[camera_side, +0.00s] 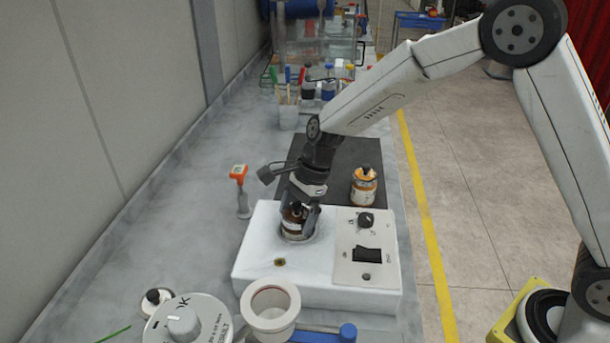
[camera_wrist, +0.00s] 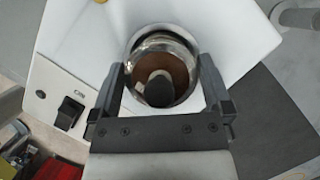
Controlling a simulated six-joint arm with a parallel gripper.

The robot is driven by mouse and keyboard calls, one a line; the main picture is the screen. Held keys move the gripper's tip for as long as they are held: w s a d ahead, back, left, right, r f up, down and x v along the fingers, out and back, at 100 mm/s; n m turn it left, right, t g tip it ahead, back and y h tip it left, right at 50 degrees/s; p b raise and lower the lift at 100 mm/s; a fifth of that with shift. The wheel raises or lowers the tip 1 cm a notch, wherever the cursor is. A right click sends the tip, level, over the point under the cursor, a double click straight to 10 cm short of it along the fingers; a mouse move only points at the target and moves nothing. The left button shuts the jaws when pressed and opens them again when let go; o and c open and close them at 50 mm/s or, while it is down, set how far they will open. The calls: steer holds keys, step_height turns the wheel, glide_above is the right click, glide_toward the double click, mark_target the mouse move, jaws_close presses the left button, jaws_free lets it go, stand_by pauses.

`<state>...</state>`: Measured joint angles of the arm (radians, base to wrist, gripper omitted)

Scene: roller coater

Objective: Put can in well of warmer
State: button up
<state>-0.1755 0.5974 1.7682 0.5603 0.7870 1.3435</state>
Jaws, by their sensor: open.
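The white warmer (camera_side: 262,245) sits on the bench, with a round metal-rimmed well (camera_side: 311,234) in its top. A brown can (camera_side: 292,228) with a black knob stands in the well. The wrist view looks down on the can (camera_wrist: 181,76) inside the shiny well ring (camera_wrist: 165,37). My gripper (camera_side: 301,213) points down over the well. In the wrist view, my gripper (camera_wrist: 163,70) is open, with one finger on each side of the can and a gap visible. The can's lower part is hidden in the well.
An orange-and-white jar (camera_side: 363,190) with a black top stands on the dark mat (camera_side: 338,190), behind the warmer. An orange-topped tool (camera_side: 240,188) stands left. A white ring-shaped cup (camera_side: 270,308) and a round dial piece (camera_side: 187,322) are in front. The left bench is mostly clear.

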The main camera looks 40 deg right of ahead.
steer(key=v, duration=1.2)
stand_by(0.5)
steer(key=s+d+f+n+h, duration=0.1)
steer(key=s+d+n, duration=0.1)
steer(key=n, duration=0.1)
steer(key=s+d+f+n+t, duration=0.1)
steer(key=s+d+f+n, duration=0.1)
steer(key=s, duration=0.1)
steer(key=s+d+f+n+h, duration=0.1)
steer(key=s+d+f+n, duration=0.1)
steer(key=s+n, duration=0.1)
steer(key=shift+s+d+f+n+h, duration=0.2)
steer(key=shift+d+n+h, duration=0.05)
steer(key=shift+n+h, duration=0.05)
steer(key=s+d+f+n+t+h, duration=0.1)
steer(key=s+d+f+n, duration=0.2)
steer(key=s+n, duration=0.6)
steer(key=shift+d+f+t+h, duration=0.3)
steer(key=shift+d+f+h, duration=0.1)
steer(key=shift+f, duration=0.15)
